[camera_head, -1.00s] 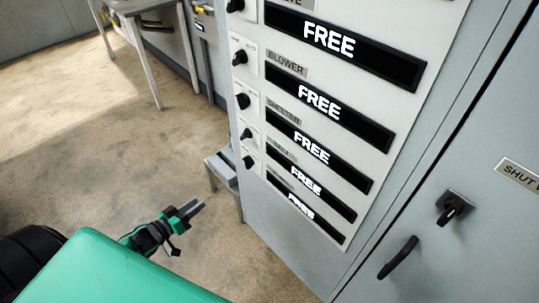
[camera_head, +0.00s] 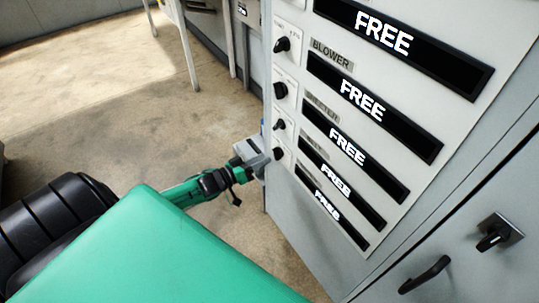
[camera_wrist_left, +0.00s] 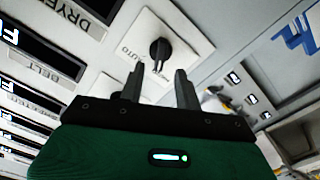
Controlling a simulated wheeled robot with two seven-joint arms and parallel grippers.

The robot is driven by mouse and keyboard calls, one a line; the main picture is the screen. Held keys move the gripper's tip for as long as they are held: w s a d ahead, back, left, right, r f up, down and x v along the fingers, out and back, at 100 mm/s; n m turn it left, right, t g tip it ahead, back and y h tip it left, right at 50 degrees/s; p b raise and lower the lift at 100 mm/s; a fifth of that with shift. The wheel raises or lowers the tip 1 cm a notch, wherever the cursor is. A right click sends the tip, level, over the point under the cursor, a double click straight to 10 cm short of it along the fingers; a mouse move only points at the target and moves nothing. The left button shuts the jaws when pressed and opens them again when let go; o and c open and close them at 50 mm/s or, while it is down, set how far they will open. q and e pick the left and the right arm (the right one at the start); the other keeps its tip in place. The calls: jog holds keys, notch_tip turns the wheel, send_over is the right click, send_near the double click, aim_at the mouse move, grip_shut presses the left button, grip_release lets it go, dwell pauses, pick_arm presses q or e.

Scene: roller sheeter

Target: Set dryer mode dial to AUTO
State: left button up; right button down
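The dryer mode dial (camera_wrist_left: 161,50) is a black knob on a white square plate in the left wrist view. An AUTO label sits beside it, and a DRYER label (camera_wrist_left: 62,14) is at the upper left. My left gripper (camera_wrist_left: 157,82) is open, its two dark fingers apart and empty, pointing toward the dial without visibly touching it. In the head view my left gripper (camera_head: 242,167) is low beside the panel's left edge, near the lowest dials (camera_head: 278,154); its fingertips are hard to make out. My right gripper is not in view.
The grey cabinet panel (camera_head: 310,225) carries several black displays reading FREE, with a column of black dials along its left edge. A black handle (camera_head: 425,274) and latch (camera_head: 497,236) are at lower right. Open floor (camera_head: 110,110) lies left of the cabinet.

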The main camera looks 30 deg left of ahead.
aim_at(274, 154)
pick_arm(q)
jog(key=shift+x, duration=1.9)
grip_shut()
